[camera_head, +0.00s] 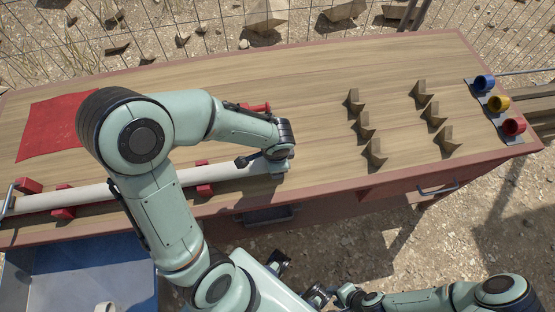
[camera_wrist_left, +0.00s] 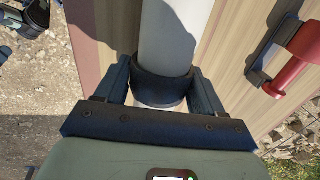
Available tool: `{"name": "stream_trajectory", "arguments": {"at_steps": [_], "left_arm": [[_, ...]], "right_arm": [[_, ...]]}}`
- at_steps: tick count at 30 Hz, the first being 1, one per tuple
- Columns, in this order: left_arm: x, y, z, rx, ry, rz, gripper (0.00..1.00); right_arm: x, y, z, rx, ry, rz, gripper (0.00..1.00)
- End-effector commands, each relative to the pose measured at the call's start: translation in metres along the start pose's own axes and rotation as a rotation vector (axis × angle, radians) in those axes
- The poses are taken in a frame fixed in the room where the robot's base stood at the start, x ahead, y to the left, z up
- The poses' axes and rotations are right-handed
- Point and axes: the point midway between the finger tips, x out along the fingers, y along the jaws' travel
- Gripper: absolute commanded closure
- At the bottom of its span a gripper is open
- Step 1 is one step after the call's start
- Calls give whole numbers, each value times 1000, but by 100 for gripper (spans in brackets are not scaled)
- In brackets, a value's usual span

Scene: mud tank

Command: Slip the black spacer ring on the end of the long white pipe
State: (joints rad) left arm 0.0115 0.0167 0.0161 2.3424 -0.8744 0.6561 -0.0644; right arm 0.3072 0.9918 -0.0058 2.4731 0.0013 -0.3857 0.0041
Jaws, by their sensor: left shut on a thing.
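The long white pipe (camera_head: 105,194) lies along the table's front side, resting in red supports. Its right end is at my left gripper (camera_head: 281,172), which is largely hidden by its own wrist in the head view. In the left wrist view, my left gripper (camera_wrist_left: 160,88) is shut on the black spacer ring (camera_wrist_left: 161,86), with a finger on either side. The white pipe (camera_wrist_left: 175,35) runs straight into the ring, which looks to be around the pipe's end; how deep it sits cannot be told. My right gripper (camera_head: 319,295) is low in front of the table, its fingers unclear.
A red tool (camera_head: 256,107) lies behind the pipe's end. Several brown angled blocks (camera_head: 375,150) stand on the right half of the table (camera_head: 310,95). Blue, yellow and red cups (camera_head: 513,126) line the right edge. A red cloth (camera_head: 60,125) lies left; a blue bin (camera_head: 90,275) is in front.

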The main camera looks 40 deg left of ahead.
Motion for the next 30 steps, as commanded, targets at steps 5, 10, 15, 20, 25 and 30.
{"name": "stream_trajectory", "arguments": {"at_steps": [5,10,15,20,25,30], "left_arm": [[0,0,6,-1,-1,0,51],[0,0,11,-1,0,0,51],[0,0,16,0,-1,0,51],[0,0,21,-1,-1,0,51],[0,0,23,-1,0,0,12],[0,0,22,0,0,0,2]], "right_arm": [[0,0,0,0,0,0,63],[1,0,0,0,0,0,63],[1,0,0,0,0,0,63],[1,0,0,0,-1,0,63],[1,1,0,0,-1,0,63],[1,1,0,0,-1,0,63]]}}
